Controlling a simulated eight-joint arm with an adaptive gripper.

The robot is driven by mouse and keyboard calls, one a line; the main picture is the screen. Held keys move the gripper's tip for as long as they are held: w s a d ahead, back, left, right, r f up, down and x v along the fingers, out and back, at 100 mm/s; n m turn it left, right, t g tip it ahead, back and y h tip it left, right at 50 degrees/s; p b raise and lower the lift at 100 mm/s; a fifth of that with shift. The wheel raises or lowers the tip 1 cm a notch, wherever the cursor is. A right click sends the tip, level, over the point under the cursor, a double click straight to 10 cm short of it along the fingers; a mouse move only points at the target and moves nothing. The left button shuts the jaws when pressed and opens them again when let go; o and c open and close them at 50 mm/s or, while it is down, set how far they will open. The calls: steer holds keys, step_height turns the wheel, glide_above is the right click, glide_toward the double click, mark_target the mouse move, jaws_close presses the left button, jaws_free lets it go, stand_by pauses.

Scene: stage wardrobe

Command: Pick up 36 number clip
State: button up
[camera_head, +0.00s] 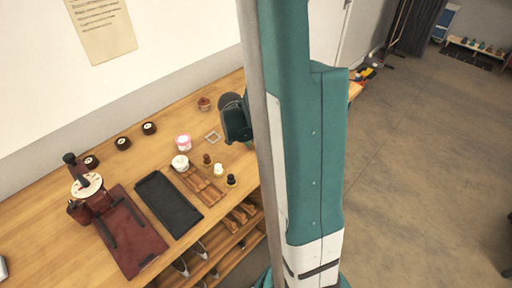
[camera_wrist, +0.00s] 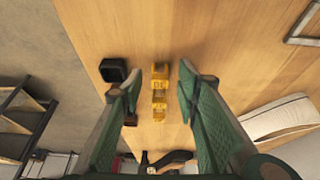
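A yellow clip-like piece (camera_wrist: 159,92) lies on the wooden bench top in the wrist view. It looks like the number clip, but its marking is too small to read surely. My gripper (camera_wrist: 161,76) is open, with one green finger on each side of the yellow piece and visible gaps to it. In the head view the yellow piece is not visible, and my own arm hides part of the bench. A dark green part of my arm's end shows beside the arm, above the bench.
A small black box (camera_wrist: 113,70) lies left of the fingers in the wrist view. A square frame (camera_wrist: 308,22) and a pale padded object (camera_wrist: 277,120) lie right. On the bench (camera_head: 60,215) stand a dark red press (camera_head: 135,240), a black tray (camera_head: 167,203) and small jars.

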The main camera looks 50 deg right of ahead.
steer(key=shift+f, duration=0.15)
stand_by(0.5)
steer(key=c, duration=0.7)
